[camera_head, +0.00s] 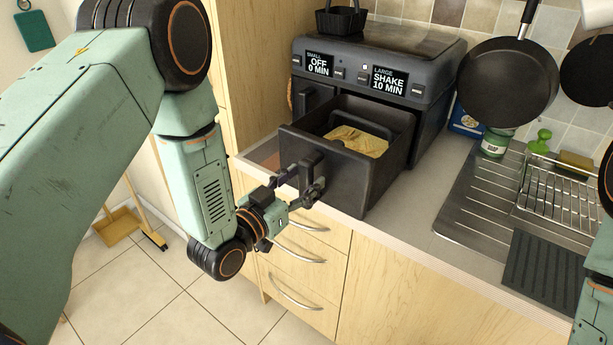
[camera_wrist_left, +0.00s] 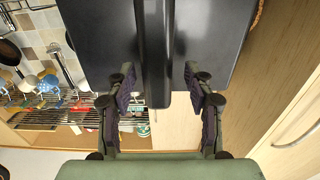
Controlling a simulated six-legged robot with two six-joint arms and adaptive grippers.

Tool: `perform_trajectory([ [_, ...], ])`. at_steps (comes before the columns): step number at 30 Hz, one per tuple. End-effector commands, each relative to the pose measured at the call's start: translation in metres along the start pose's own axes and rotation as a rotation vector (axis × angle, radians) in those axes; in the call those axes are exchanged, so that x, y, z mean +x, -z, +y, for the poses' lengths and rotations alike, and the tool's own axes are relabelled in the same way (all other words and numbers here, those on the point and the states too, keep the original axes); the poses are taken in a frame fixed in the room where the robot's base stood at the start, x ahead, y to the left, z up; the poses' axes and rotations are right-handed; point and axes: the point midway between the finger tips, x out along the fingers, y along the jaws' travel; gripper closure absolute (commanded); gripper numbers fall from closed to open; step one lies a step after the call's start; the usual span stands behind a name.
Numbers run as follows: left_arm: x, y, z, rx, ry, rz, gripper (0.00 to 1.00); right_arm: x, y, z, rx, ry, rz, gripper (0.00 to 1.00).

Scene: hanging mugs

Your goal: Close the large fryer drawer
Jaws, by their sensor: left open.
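The large fryer drawer (camera_head: 345,160) is dark grey and pulled out of the air fryer (camera_head: 385,70), with yellowish food (camera_head: 357,141) inside. Its upright handle (camera_head: 311,174) faces my left arm. My left gripper (camera_head: 302,190) is at that handle, with its fingers open to either side of it. In the left wrist view the handle (camera_wrist_left: 157,60) stands between the two open fingers, with gaps on both sides. The fryer display for the large side reads "SHAKE 10 MIN". My right gripper is out of view; only part of my right arm shows at the right edge.
The worktop's front edge runs below the drawer, above wooden drawers with metal handles (camera_head: 296,290). A sink drainer (camera_head: 470,215) and dish rack (camera_head: 565,205) stand to the right. A pan (camera_head: 507,82) hangs on the tiled wall. A black basket (camera_head: 341,20) sits on the fryer.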

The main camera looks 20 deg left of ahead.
Motion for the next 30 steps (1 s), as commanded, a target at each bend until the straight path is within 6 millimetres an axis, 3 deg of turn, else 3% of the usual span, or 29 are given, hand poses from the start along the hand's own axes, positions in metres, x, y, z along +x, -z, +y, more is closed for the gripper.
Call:
perform_trajectory([
  [5,0.013,0.0,0.002,0.0,-0.002,-0.001,0.47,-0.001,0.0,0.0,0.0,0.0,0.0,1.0],
  [13,0.015,0.0,0.003,-0.001,0.0,-0.001,0.47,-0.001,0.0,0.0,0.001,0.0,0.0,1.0],
  [30,0.015,0.0,0.003,-0.001,-0.001,-0.002,0.96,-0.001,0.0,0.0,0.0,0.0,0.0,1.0],
])
